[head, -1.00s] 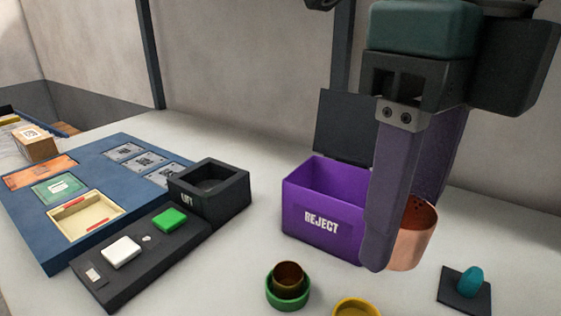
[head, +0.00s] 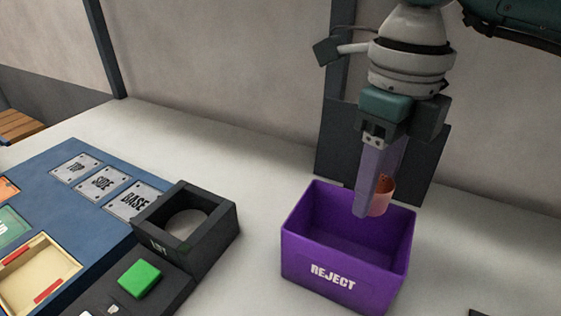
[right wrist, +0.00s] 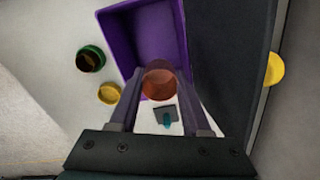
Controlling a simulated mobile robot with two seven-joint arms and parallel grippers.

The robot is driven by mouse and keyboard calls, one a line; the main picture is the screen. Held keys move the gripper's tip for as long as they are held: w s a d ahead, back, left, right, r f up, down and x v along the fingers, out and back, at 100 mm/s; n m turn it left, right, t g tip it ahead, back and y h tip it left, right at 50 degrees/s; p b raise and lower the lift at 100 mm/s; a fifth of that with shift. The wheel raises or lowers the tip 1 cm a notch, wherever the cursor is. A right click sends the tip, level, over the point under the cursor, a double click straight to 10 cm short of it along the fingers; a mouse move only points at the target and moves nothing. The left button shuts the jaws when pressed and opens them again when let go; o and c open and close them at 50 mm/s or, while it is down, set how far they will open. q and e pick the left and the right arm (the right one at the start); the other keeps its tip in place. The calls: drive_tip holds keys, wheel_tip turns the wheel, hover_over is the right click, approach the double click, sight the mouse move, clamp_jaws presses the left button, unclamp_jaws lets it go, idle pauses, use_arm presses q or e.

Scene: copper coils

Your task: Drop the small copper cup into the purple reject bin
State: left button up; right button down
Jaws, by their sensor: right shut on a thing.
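The small copper cup (head: 382,196) is between the fingers of my right gripper (head: 371,200), which is shut on it. In the head view the cup shows over the far right part of the purple reject bin (head: 345,277), partly hidden by a finger. In the right wrist view the cup (right wrist: 160,82) sits between both fingertips and overlaps the edge of the purple bin (right wrist: 183,45). The bin is open at the top and the inside that shows is empty. My left gripper is not in view.
A black box with a round opening (head: 222,226) stands left of the bin. A green button (head: 140,279) and a blue board (head: 60,215) lie further left. A dark upright panel (head: 432,165) stands behind the bin. The right wrist view shows a green cup (right wrist: 91,58) and yellow rings.

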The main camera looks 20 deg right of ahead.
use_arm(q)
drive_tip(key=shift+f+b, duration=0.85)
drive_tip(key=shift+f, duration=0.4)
use_arm(e)
drive_tip(key=shift+f, duration=1.6)
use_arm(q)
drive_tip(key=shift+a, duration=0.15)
use_arm(e)
drive_tip(key=shift+c, duration=1.4)
unclamp_jaws()
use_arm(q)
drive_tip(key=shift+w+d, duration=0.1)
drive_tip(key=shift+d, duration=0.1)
use_arm(e)
wheel_tip(320, 180, up, 10)
drive_tip(key=shift+a+r, duration=0.1)
